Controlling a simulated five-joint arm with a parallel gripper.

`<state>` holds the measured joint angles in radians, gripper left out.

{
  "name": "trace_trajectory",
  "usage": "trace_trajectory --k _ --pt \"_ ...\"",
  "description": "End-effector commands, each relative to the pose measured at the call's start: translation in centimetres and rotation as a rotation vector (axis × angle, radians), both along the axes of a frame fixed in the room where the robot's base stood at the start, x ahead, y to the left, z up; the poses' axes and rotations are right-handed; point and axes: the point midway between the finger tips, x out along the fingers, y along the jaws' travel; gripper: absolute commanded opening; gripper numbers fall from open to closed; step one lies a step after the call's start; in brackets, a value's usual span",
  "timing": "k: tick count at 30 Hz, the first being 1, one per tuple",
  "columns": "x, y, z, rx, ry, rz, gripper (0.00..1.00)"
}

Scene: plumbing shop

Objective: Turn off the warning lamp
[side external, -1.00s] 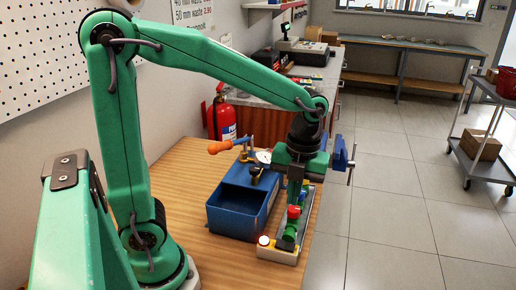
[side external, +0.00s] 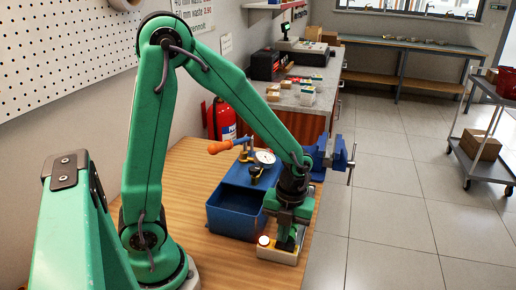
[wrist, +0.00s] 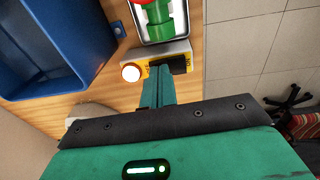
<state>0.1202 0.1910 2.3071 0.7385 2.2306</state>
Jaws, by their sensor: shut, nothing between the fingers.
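The warning lamp (side external: 263,240) glows white with a red rim at the left end of a pale housing (side external: 276,256) near the bench's front edge. It also glows in the wrist view (wrist: 131,73). Beside it in the wrist view, a yellow label (wrist: 160,66) has lettering I cannot fully read, and a black switch (wrist: 180,64) sits at its right. My gripper (side external: 287,245) is shut and empty, low over the housing. In the wrist view its fingertips (wrist: 160,72) lie over the label, just left of the switch; I cannot tell whether they touch.
A red and green valve (wrist: 155,12) in a pale tray stands beyond the housing. An open blue bin (side external: 236,213) is left of it. A blue vise (side external: 335,156) and an orange-handled tool (side external: 222,147) are behind. Open floor lies right of the bench.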

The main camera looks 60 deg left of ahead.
Motion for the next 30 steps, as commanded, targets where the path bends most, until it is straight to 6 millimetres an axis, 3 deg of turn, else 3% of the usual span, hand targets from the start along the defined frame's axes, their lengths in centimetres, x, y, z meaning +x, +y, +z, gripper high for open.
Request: trace_trajectory --k 30 --pt "0.15 -0.15 -0.72 0.001 -0.001 -0.001 0.0"
